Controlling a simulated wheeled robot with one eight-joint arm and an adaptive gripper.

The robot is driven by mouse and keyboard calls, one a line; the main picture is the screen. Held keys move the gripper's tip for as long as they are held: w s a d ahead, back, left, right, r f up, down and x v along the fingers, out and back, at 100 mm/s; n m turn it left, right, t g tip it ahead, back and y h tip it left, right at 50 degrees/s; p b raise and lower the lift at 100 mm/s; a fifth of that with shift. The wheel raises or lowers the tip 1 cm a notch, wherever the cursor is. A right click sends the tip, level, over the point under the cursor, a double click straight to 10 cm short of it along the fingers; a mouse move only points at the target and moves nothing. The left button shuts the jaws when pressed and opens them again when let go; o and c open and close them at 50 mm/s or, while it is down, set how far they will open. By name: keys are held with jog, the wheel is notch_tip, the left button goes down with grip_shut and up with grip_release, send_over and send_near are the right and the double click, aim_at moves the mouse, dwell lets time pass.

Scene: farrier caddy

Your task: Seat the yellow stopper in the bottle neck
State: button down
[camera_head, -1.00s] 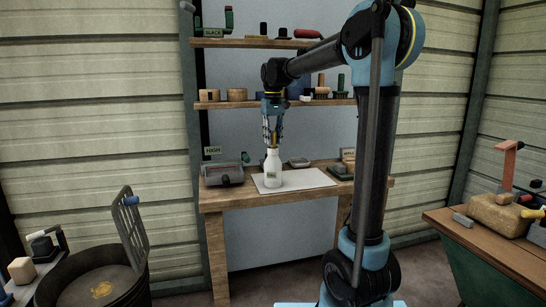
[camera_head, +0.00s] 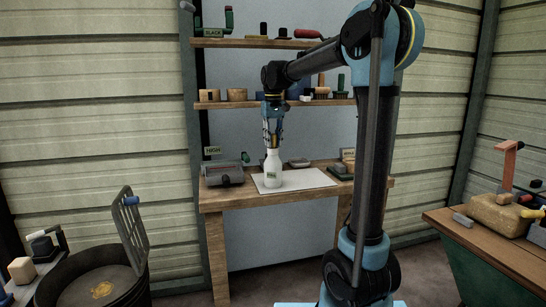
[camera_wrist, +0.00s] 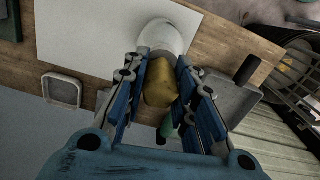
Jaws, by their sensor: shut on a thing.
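The yellow stopper (camera_wrist: 160,84) is between the blue fingers of my gripper (camera_wrist: 161,64) in the wrist view, and my gripper is shut on it. The white bottle (camera_wrist: 166,36) is just beyond the stopper's far end there. In the head view the bottle (camera_head: 273,172) stands upright on the bench, and my gripper (camera_head: 272,146) points down directly over its neck. The fingers hide most of the stopper and the neck in that view. I cannot tell how deep the stopper sits in the neck.
The bottle stands on a pale mat (camera_head: 310,178) on the wooden bench (camera_head: 240,200). A grey toolbox (camera_head: 223,174) is to its left, and small dishes and blocks are behind and right. Shelves (camera_head: 225,104) with several items hang behind my arm.

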aim_at(273, 134)
jog(key=shift+f, duration=0.3)
dwell(0.4)
jog(key=c, duration=1.2)
grip_release()
notch_tip(273, 134, up, 12)
jog(key=shift+w, duration=0.1)
